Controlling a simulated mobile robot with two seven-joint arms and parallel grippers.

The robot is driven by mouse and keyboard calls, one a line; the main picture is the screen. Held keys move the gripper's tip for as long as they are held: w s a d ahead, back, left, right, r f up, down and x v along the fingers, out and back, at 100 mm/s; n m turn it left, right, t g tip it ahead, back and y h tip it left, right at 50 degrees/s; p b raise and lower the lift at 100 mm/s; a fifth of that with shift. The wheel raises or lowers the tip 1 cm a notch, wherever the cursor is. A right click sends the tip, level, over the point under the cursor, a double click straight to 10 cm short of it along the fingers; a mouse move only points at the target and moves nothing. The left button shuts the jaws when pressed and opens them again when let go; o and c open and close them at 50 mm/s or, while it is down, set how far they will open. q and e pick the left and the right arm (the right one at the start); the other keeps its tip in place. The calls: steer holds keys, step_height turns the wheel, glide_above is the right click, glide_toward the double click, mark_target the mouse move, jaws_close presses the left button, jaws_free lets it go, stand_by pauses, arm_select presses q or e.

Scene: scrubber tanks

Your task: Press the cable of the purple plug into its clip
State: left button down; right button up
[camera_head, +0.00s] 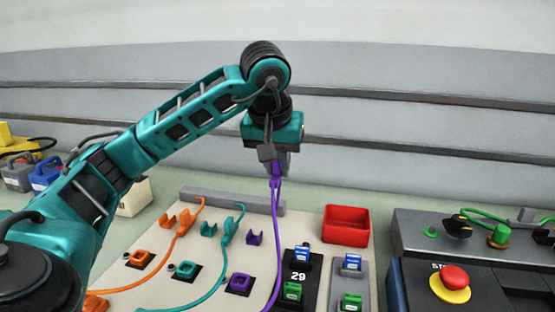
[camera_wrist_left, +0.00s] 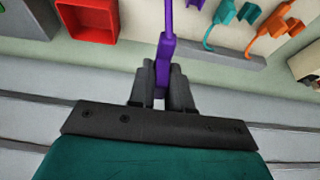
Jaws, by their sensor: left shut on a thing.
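My left gripper (camera_head: 272,165) is shut on the purple plug (camera_head: 276,178) and holds it in the air above the back of the board. In the left wrist view the purple plug (camera_wrist_left: 165,55) sits between the two fingers (camera_wrist_left: 162,85). The purple cable (camera_head: 276,235) hangs down from the plug past the board's front. The purple clip (camera_head: 254,238) stands empty on the board, left of the cable and apart from it. A purple socket (camera_head: 239,284) is in front of that clip. My right gripper is not in view.
Orange (camera_head: 168,221) and teal (camera_head: 208,230) clips stand to the left, with an orange cable (camera_head: 180,234) and a teal cable (camera_head: 222,255) nearby. A red tray (camera_head: 346,226) is at the back right. A dark panel with a red button (camera_head: 454,278) stands farther right.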

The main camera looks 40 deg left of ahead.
arm_select(q)
step_height(320, 180, down, 2)
steer(key=shift+f+b, duration=0.15)
steer(key=shift+b, duration=0.4)
steer(key=shift+s+a+f, duration=0.1)
steer(key=shift+a, duration=0.15)
steer(key=s+a+b, duration=0.1)
steer(key=a, duration=0.1)
steer(key=s+a+f+b, duration=0.1)
steer(key=shift+s+a+b, duration=0.2)
steer(key=shift+a+b, duration=0.15)
steer(key=shift+a, duration=0.05)
steer(key=shift+r, duration=0.1)
